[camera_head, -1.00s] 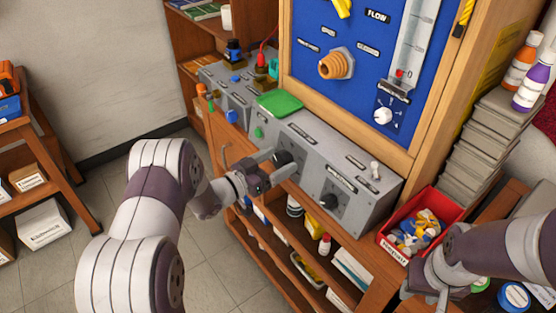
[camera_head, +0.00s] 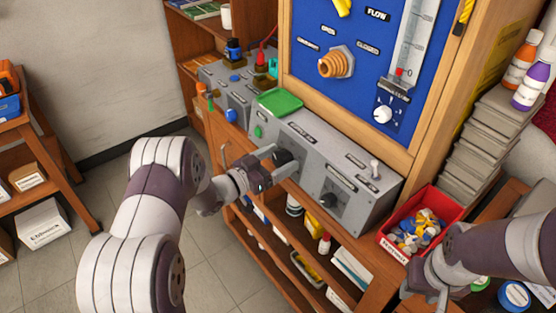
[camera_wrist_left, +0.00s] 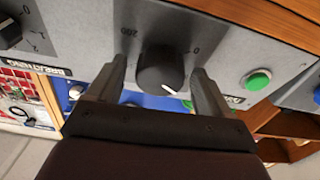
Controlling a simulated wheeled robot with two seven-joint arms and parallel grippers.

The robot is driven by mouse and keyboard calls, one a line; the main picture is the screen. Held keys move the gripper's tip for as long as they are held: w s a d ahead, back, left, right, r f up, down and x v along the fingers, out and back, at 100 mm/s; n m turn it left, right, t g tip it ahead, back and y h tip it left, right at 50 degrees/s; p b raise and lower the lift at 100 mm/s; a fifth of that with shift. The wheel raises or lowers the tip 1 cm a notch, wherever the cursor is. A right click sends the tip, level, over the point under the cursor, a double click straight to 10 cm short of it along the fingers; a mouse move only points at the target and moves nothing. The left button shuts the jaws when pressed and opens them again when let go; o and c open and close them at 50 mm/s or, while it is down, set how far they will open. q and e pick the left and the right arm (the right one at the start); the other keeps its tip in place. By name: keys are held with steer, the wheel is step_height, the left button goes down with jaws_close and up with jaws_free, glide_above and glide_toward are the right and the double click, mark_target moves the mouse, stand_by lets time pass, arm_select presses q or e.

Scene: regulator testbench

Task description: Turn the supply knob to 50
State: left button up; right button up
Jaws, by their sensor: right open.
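The supply knob (camera_head: 283,157) is a black dial on the sloped front of the grey bench unit (camera_head: 315,152). The left wrist view shows it close up (camera_wrist_left: 162,67), between my left gripper's two fingers. Its white pointer mark faces the lower right there, with the printed "0" at its upper right and "200" at its upper left. My left gripper (camera_head: 277,161) is open around the knob, with a narrow gap showing on each side. My right gripper (camera_head: 432,290) is open and empty at the lower right, beside the red bin.
A second black knob (camera_head: 329,201) and a toggle switch (camera_head: 374,168) sit right of the supply knob. A green button (camera_head: 258,132) is to its left. A green tray (camera_head: 279,102) lies on top. A red parts bin (camera_head: 385,238) stands at the right.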

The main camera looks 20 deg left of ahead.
arm_select(q)
steer(key=v, duration=1.2)
steer(key=shift+s+a+b, duration=0.2)
steer(key=shift+s+b, duration=0.1)
steer(key=shift+f, duration=0.15)
